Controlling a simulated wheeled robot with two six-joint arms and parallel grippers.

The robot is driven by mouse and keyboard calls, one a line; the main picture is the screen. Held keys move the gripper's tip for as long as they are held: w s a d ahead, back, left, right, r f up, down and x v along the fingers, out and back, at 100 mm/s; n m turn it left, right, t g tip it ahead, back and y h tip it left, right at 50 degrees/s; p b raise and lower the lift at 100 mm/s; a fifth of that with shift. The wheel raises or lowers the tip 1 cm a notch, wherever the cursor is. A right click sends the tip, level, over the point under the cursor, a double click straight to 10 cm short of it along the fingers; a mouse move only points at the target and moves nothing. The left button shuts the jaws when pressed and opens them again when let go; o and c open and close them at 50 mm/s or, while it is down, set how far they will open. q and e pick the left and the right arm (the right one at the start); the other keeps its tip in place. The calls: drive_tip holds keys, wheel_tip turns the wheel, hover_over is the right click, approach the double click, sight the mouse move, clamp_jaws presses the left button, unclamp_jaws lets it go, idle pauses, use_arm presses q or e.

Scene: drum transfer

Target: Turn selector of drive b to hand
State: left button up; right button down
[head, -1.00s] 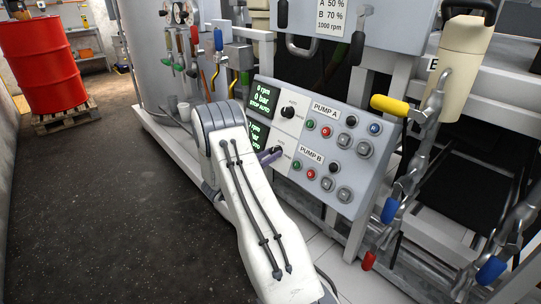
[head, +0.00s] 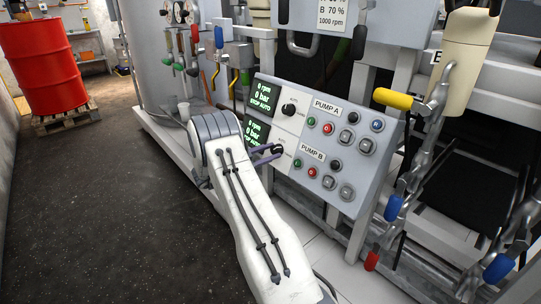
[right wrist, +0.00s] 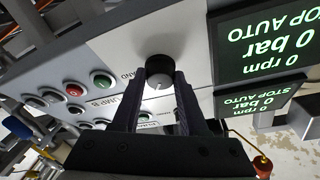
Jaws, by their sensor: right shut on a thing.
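The selector of drive B (right wrist: 159,68) is a round black knob with a pale mark on its face, on the light panel beside the PUMP B buttons. My right gripper (head: 272,150) reaches it from the left in the head view and hides most of it. In the right wrist view the dark fingers of my right gripper (right wrist: 158,82) stand on either side of the knob, shut on it. The word HAND shows left of the knob there. The lower display (head: 256,132) is partly hidden by my arm. My left gripper is not in view.
The like selector of PUMP A (head: 289,110) sits just above on the sloped panel (head: 365,170). Several push buttons lie right of both selectors. Yellow, blue and red valve handles stand right of the panel. A red drum (head: 40,75) stands on a pallet far left; the floor between is clear.

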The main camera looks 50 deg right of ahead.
drive_tip(key=m+g+y, duration=0.1)
drive_tip(key=m, duration=0.2)
drive_tip(key=m+g+y+b, duration=0.1)
drive_tip(key=m, duration=0.3)
drive_tip(key=shift+w, duration=0.2)
drive_tip(key=shift+r+m+g+y, duration=0.1)
drive_tip(key=shift+m+g+y, duration=0.25)
drive_tip(key=shift+m, duration=0.9)
drive_tip(key=shift+r+m+g+y, duration=0.15)
drive_tip(key=shift+m+y, duration=0.4)
drive_tip(key=shift+m, duration=0.7)
drive_tip(key=shift+f, duration=0.1)
drive_tip(key=shift+c, duration=2.2)
unclamp_jaws()
drive_tip(key=shift+d, duration=0.1)
drive_tip(key=shift+w, duration=0.1)
drive_tip(key=p+v, duration=0.2)
drive_tip(key=v, duration=0.8)
drive_tip(key=shift+a, duration=0.25)
